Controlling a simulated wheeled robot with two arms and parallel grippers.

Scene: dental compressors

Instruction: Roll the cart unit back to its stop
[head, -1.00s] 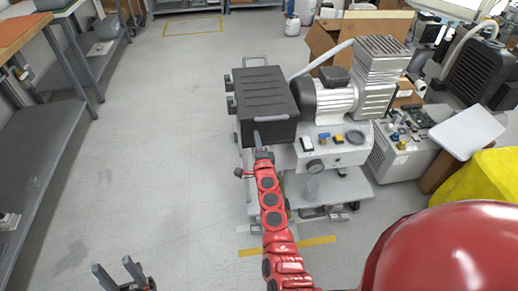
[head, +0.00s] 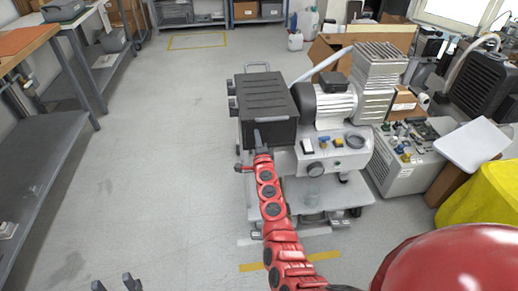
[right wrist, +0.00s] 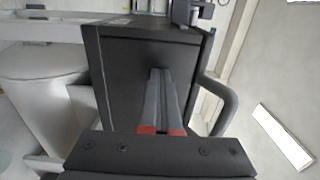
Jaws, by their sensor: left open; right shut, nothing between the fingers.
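The cart unit (head: 325,193) is a pale wheeled trolley carrying a black ribbed box (head: 265,98) and a grey compressor (head: 333,103). My right gripper (head: 257,138) is shut and empty, its fingertips at the near face of the black box. In the right wrist view the closed fingers (right wrist: 162,78) point at that dark face; whether they touch it I cannot tell. A grey bar handle (right wrist: 222,100) shows beside the box there. My left gripper (head: 117,284) is open and empty at the bottom edge, partly cut off. I cannot identify the stop.
Yellow tape (head: 290,261) lies on the floor in front of the cart. A second taped rectangle (head: 198,40) lies at the back. A workbench (head: 35,140) lines the left. A cardboard box (head: 325,50) and equipment stand close right of the cart. Floor left of the cart is clear.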

